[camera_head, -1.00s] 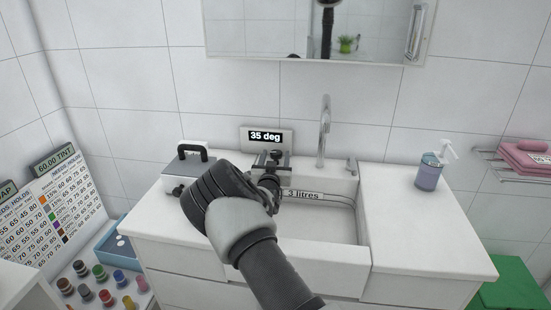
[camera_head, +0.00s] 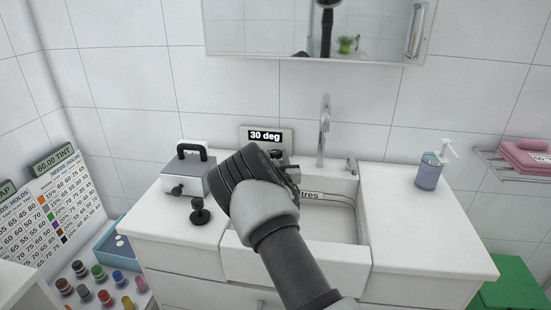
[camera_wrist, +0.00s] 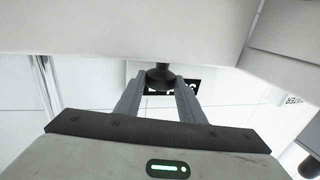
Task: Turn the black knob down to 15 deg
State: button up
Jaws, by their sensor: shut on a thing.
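The display (camera_head: 266,136) on the wall side behind the basin reads "30 deg". My gripper (camera_head: 284,165) is just below and in front of it, over the back of the basin, and my wrist hides most of the spot. In the wrist view, the two fingers of my gripper (camera_wrist: 160,88) are shut on the black knob (camera_wrist: 160,74), one on each side. Part of the dark display shows behind the knob, with its text mostly covered.
A tap (camera_head: 324,130) stands right of the display. A white box with a black handle (camera_head: 188,172) and a black stamp-like item (camera_head: 200,213) are on the left counter. A soap bottle (camera_head: 428,173) stands on the right counter, which is otherwise clear.

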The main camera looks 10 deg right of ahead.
jog(key=n+y, duration=0.1)
jog(key=y, duration=0.1)
jog(key=d+n+y+b, duration=0.1)
jog(key=n+y, duration=0.1)
jog(key=y, duration=0.1)
jog(key=shift+d+n+g+y, duration=0.1)
jog(key=shift+n+g+y, duration=0.2)
jog(key=n+g+y+b, duration=0.1)
jog(key=n+y, duration=0.1)
jog(key=n+g+y, duration=0.1)
jog(key=y, duration=0.2)
jog(key=shift+w+d+f+n+b, duration=0.1)
jog(key=shift+w+d+n+b, duration=0.1)
jog(key=shift+n+b, duration=0.2)
jog(key=shift+n+g+y, duration=0.5)
jog(key=shift+g+y, duration=0.1)
jog(key=shift+y, duration=0.5)
jog(key=o, duration=1)
jog(key=shift+a, duration=0.1)
jog(key=shift+o, duration=0.2)
jog(key=p+v, duration=0.1)
jog(key=v, duration=0.6)
jog(key=shift+s+d+r, duration=0.15)
jog(key=shift+d+r, duration=0.05)
jog(key=shift+d, duration=0.05)
